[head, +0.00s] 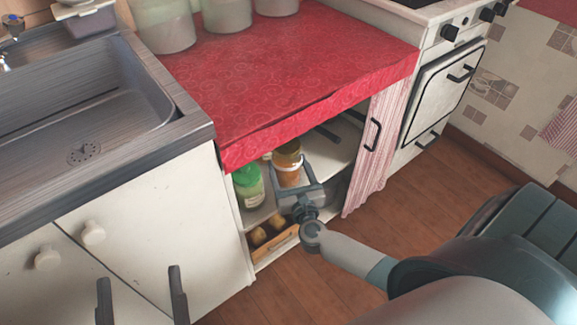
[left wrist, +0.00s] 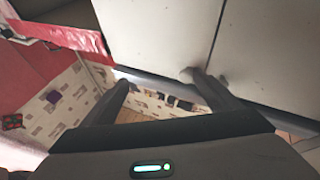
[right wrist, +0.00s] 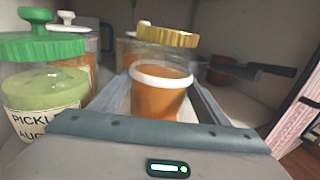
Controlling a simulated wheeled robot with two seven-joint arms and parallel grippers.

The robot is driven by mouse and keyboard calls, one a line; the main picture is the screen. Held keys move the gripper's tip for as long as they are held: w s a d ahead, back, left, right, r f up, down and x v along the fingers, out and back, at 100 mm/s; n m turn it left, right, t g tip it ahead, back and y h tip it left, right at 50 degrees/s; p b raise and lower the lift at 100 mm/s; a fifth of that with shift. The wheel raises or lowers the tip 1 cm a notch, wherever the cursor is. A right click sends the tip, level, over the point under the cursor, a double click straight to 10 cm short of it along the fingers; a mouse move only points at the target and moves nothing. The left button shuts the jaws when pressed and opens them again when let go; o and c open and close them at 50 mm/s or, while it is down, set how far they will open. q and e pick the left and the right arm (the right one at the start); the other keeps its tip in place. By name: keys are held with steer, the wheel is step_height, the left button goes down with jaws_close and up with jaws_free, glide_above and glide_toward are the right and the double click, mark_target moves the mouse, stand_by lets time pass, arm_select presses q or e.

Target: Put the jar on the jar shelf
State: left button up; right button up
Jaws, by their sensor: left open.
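The orange-filled jar with a gold lid and white band (head: 288,163) stands upright on a shelf (head: 337,150) inside the open cabinet under the red counter. In the right wrist view this jar (right wrist: 160,97) is between the fingers of my right gripper (right wrist: 162,78), its base hidden by the palm. The fingers look spread around it. In the head view my right gripper (head: 297,180) reaches into the cabinet front. A green-lidded pickle jar (head: 248,186) stands to the left. My left gripper (head: 140,290) is open and empty before the white sink cabinet doors.
More jars (right wrist: 75,45) and a dark-handled pan (right wrist: 240,70) stand deeper inside. A crate (head: 275,243) sits on the lower level. A pink striped curtain (head: 382,140) borders the opening's right side. Large glass jars (head: 165,25) stand on the red counter (head: 285,65).

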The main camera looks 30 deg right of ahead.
steer(key=shift+o, duration=1.4)
steer(key=shift+r, duration=0.15)
steer(key=shift+s, duration=0.1)
arm_select(q)
steer(key=shift+w+f+g+p, duration=0.2)
steer(key=shift+w+f+g, duration=0.1)
steer(key=shift+f, duration=0.25)
steer(key=shift+w+f+g+p, duration=0.15)
steer(key=shift+w+f+g, duration=0.15)
steer(key=shift+f, duration=0.2)
arm_select(e)
steer(key=v, duration=1.2)
